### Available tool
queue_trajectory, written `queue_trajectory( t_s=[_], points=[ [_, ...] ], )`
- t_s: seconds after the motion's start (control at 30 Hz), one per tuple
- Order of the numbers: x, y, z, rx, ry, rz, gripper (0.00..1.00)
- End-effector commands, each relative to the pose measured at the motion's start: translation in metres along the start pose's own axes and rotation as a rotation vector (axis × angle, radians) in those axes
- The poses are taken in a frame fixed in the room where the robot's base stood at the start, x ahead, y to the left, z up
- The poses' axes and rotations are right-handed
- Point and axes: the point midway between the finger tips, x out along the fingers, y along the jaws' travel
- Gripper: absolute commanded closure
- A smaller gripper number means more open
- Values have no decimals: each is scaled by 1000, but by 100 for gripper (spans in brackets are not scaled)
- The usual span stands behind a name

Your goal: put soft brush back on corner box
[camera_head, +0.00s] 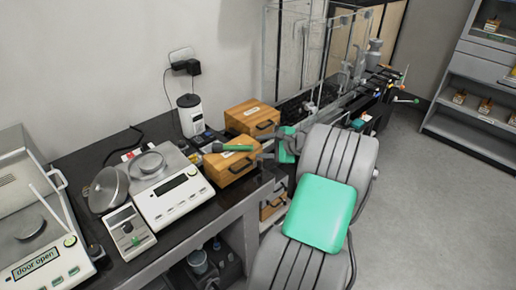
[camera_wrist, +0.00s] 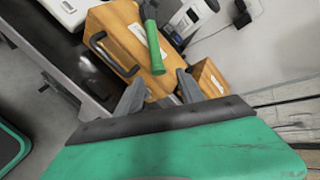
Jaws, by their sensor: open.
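The soft brush (camera_head: 238,148), with a green handle and a dark head, lies across the top of the front wooden box (camera_head: 232,167) at the table's front corner. In the wrist view the green handle (camera_wrist: 155,50) shows over the box (camera_wrist: 118,28), its end pointing toward my gripper. My gripper (camera_wrist: 160,92) is open, its two grey fingers spread on either side below the handle's end, with nothing held between them. In the head view my gripper (camera_head: 266,148) is just right of the box, partly hidden by my arm. The frames do not show contact with the brush.
A second wooden box (camera_head: 252,117) stands behind. A white bottle-like device (camera_head: 190,115) and a balance (camera_head: 170,188) stand to the left. A glass enclosure (camera_head: 292,50) rises behind my arm. Open floor (camera_head: 420,210) lies to the right.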

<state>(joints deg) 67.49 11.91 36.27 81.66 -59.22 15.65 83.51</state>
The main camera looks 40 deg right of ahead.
Motion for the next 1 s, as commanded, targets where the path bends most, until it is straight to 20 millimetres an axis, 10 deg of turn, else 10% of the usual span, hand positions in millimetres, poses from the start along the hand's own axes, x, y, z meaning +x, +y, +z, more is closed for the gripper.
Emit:
queue_trajectory(
  t_s=[0.3,0.57,0.77,1.0],
  points=[
    [-78,0,-1,1,3,-2,55],
    [-88,1,6,-25,0,15,55],
    [-32,24,102,-423,-5,230,55],
    [-26,131,255,-1250,-115,586,55]
  ],
)
